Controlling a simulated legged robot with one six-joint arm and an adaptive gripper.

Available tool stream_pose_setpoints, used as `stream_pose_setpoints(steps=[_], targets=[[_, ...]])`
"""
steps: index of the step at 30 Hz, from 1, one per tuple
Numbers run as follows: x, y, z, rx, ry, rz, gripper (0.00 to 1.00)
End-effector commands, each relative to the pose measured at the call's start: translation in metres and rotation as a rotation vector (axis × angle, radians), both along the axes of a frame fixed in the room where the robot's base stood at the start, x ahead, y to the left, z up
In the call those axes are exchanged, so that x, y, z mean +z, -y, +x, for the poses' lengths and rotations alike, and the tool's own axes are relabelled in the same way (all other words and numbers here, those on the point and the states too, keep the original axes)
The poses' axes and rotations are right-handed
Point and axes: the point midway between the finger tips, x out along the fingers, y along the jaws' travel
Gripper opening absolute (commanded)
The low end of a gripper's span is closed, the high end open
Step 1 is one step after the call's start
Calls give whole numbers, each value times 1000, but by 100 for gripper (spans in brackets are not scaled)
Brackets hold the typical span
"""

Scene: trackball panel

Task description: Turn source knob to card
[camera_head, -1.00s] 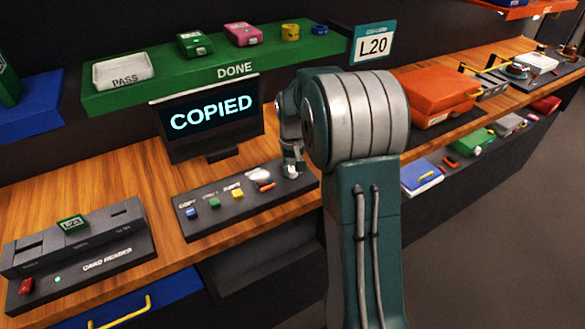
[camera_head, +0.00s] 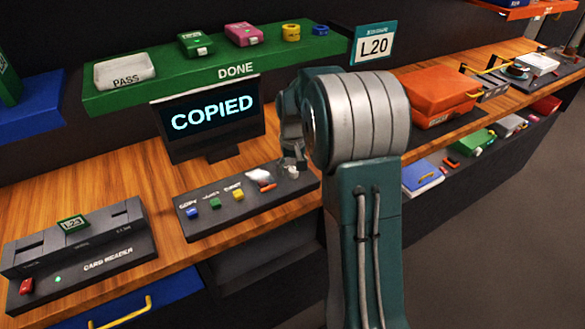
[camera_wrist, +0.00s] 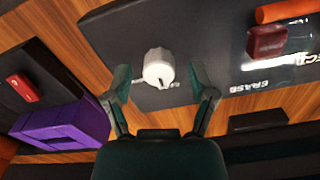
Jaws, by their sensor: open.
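A white round knob (camera_wrist: 158,68) with a small notch stands on the dark panel in the wrist view. Small lettering beside it is too blurred to read. My gripper (camera_wrist: 160,80) is open, one finger on each side of the knob, with visible gaps and no clear contact. In the head view my arm hides most of the gripper and knob at the right end of the control panel (camera_head: 222,217). The screen (camera_head: 212,113) behind it reads COPIED.
Blue, green and yellow buttons (camera_head: 215,203) line the panel's left part. A dark red block (camera_wrist: 267,43) and an orange cylinder (camera_wrist: 285,11) lie near the ERASE lettering. A card reader (camera_head: 110,262) stands at left. A green DONE shelf (camera_head: 170,82) hangs above.

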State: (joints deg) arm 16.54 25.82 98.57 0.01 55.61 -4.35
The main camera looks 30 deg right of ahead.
Motion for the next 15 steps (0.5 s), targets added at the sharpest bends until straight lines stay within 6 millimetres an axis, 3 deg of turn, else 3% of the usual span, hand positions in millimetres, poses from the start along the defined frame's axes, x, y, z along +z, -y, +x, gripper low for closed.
stream_pose_setpoints(steps=[15], targets=[[95, 0, 2, 0, 5, -2, 73]])
